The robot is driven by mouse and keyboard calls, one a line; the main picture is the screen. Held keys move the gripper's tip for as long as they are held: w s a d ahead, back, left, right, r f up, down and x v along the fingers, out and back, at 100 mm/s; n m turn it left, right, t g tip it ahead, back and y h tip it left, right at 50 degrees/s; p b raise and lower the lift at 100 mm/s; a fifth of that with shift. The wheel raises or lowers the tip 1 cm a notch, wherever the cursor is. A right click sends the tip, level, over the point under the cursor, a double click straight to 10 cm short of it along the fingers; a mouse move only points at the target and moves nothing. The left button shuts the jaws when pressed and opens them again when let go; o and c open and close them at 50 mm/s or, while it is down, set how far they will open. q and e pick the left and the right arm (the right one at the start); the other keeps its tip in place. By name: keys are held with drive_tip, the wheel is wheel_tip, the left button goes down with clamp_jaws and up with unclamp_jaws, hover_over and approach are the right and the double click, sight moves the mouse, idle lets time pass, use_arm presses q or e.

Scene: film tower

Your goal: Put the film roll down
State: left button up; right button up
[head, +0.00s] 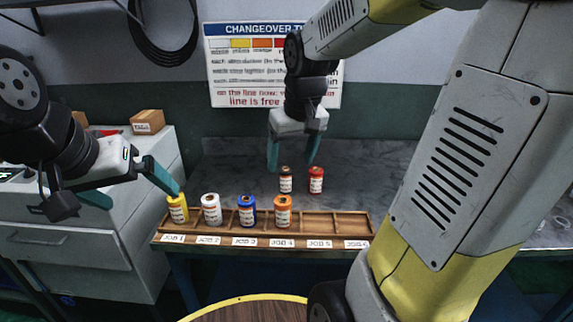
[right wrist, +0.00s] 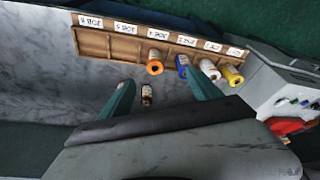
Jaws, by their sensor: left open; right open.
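The yellow roll (head: 178,208), white roll (head: 211,209), blue roll (head: 247,211) and orange roll (head: 283,212) stand upright in the wooden rack (head: 338,226), at JOB 1 to JOB 4. A dark brown roll (head: 286,181) and a red roll (head: 316,181) stand on the table behind the rack. My left gripper (head: 140,194) is open beside the yellow roll, one finger close to its top; contact is unclear. My right gripper (head: 292,167) is open and empty above the dark brown roll, which shows between its fingers in the right wrist view (right wrist: 147,95).
The compartments at JOB 5 and JOB 6 are empty. The grey table (head: 370,165) has free room behind the rack. A white cabinet (head: 135,215) with a cardboard box (head: 147,121) stands at left. A round wooden top (head: 250,309) is in front.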

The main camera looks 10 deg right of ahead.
drive_tip(key=s+r+t, duration=0.1)
drive_tip(key=s+r, duration=0.1)
drive_tip(key=s, duration=0.4)
drive_tip(key=s+a+r+m+t+y, duration=0.1)
drive_tip(key=s+r, duration=0.1)
drive_tip(key=s, duration=0.4)
drive_tip(key=shift+a+t+y, duration=0.25)
drive_tip(key=shift+t+y, duration=0.05)
drive_tip(key=shift+t, duration=0.1)
idle(0.3)
